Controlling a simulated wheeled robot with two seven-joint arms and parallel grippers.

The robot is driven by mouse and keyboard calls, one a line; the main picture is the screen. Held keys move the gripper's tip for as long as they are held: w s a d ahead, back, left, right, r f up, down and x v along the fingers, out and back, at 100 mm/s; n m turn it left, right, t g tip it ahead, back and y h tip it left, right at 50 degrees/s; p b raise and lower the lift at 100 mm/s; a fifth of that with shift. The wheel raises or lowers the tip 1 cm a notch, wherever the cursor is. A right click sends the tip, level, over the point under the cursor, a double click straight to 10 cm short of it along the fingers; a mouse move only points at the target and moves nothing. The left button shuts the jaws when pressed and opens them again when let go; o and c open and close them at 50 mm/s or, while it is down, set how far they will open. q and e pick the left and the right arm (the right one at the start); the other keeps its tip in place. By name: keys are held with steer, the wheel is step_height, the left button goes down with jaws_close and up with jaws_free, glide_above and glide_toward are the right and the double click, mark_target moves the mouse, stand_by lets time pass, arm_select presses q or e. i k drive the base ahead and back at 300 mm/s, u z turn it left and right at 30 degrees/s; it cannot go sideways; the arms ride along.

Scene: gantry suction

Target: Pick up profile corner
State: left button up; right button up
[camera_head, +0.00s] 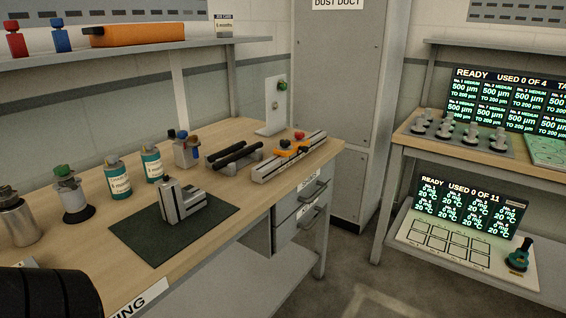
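The profile corner (178,204), a grey metal L-shaped piece made of slotted bars, rests on a dark green mat (140,240) on the wooden workbench (258,206). One leg stands up and the other lies along the mat. Nothing touches it from above. Neither of my grippers can be made out in the head view, so their distance to the corner cannot be told.
Teal-labelled bottles (118,180) and capped containers (73,200) line the bench's left and back. A rail with orange clamps (288,160) and black bars (233,155) lie to the right. A dark rounded shape (45,292) fills the lower left corner. A shelf (130,47) hangs above.

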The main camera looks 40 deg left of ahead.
mark_target(176, 203)
steer(key=i, duration=2)
steer(key=u, duration=2.25)
